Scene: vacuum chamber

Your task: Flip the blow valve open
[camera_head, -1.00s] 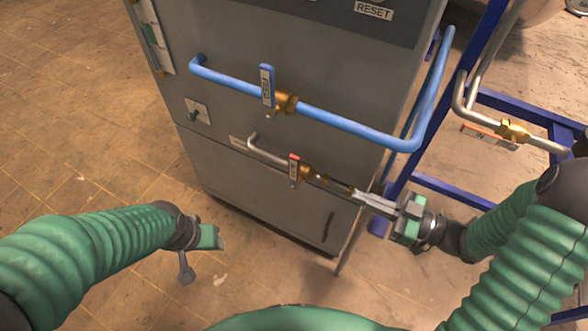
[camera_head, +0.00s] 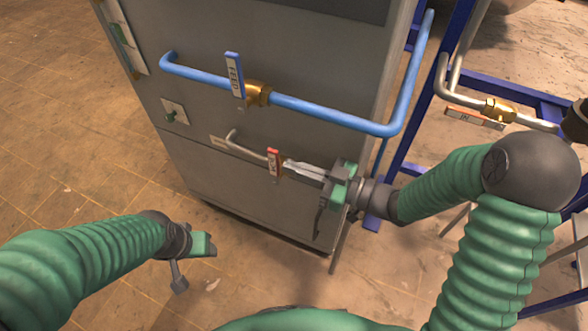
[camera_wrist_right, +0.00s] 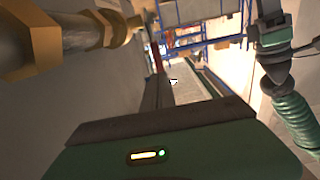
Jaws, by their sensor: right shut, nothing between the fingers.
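A small red valve handle (camera_head: 274,163) stands roughly upright on the lower grey pipe of the cabinet; its label is too small to read. I take it as the blow valve. My right gripper (camera_head: 288,165) is shut and empty, and its fingertips are at the handle's right side; I cannot tell if they touch. The fingers hide most of the brass valve body. In the right wrist view, brass fittings (camera_wrist_right: 88,30) fill the upper left and a thin red strip (camera_wrist_right: 157,58) shows just beyond the fingers (camera_wrist_right: 154,92). My left gripper (camera_head: 200,244) hangs away from the cabinet, its jaw state unclear.
A blue pipe (camera_head: 330,118) with a blue handle marked FEED (camera_head: 235,75) runs above my right gripper. A blue frame (camera_head: 440,100) and another brass valve (camera_head: 497,110) with an orange-red handle (camera_head: 474,117) are at the right. The tiled floor at the left is clear.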

